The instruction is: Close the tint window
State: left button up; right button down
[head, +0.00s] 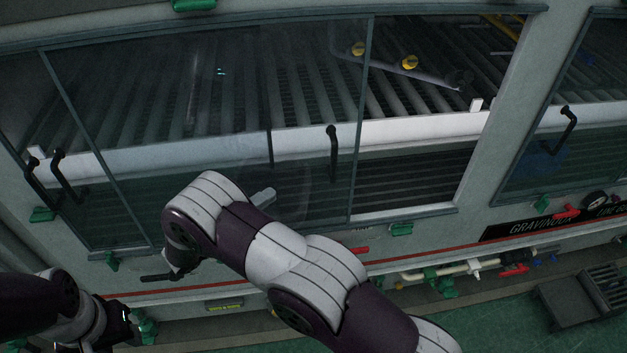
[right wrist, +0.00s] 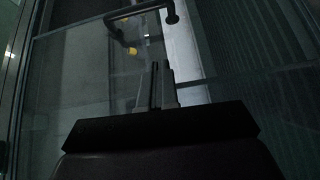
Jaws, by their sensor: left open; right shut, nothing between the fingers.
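The tint window (head: 225,110) is a dark see-through sliding pane in the machine's front, shown in the head view. Its right edge stands well left of the frame's right end, leaving an uncovered gap (head: 420,150). A black bar handle (head: 332,155) is near that edge. My right gripper (head: 264,196) is mostly hidden behind its own arm, left of this handle. In the right wrist view its fingers (right wrist: 163,84) are together and empty before the glass, with a black handle (right wrist: 142,12) ahead, apart from them. My left gripper (head: 118,322) is open, low at left; its fingers are unclear.
Another black handle (head: 68,178) is on the left part of the glass. Another window with a handle (head: 567,130) is at right. Rollers and yellow knobs (head: 409,62) show inside the machine. Pipes and red valves (head: 515,269) run below the front. Green floor (head: 480,325) shows at lower right.

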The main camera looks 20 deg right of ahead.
jog(key=d+p, duration=0.4)
jog(key=d, duration=0.9)
jog(key=shift+w+r, duration=0.2)
jog(key=shift+w, duration=0.2)
jog(key=shift+d, duration=0.1)
jog(key=shift+d, duration=0.1)
